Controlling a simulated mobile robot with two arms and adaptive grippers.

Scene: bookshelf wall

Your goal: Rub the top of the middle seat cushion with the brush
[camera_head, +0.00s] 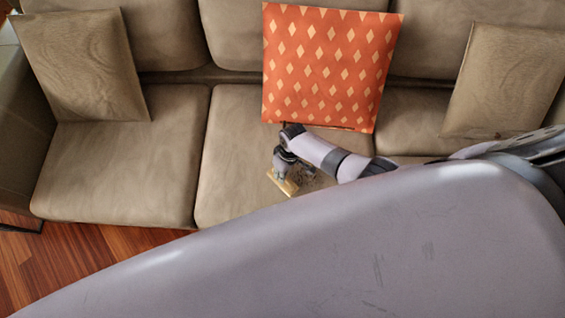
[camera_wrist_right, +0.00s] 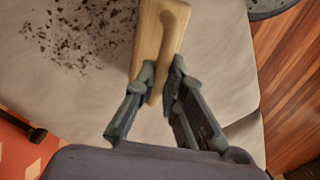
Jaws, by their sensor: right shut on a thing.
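The middle seat cushion (camera_head: 235,160) is beige, between two other seat cushions of a sofa. My right gripper (camera_head: 283,165) is over its front right part and is shut on a wooden brush (camera_head: 284,184). In the right wrist view the fingers (camera_wrist_right: 163,85) clasp the brush's pale wooden body (camera_wrist_right: 153,40). The brush is on or just above the cushion (camera_wrist_right: 225,75); I cannot tell if it touches. Dark specks of dirt (camera_wrist_right: 85,35) lie on the cushion beside the brush. They also show in the head view (camera_head: 312,178), partly hidden by my arm. My left gripper is not in view.
An orange diamond-patterned pillow (camera_head: 325,65) leans on the backrest behind my right gripper. Brown pillows stand at the left (camera_head: 82,65) and right (camera_head: 505,80). The left seat cushion (camera_head: 120,165) is bare. Wooden floor (camera_head: 75,260) shows in front.

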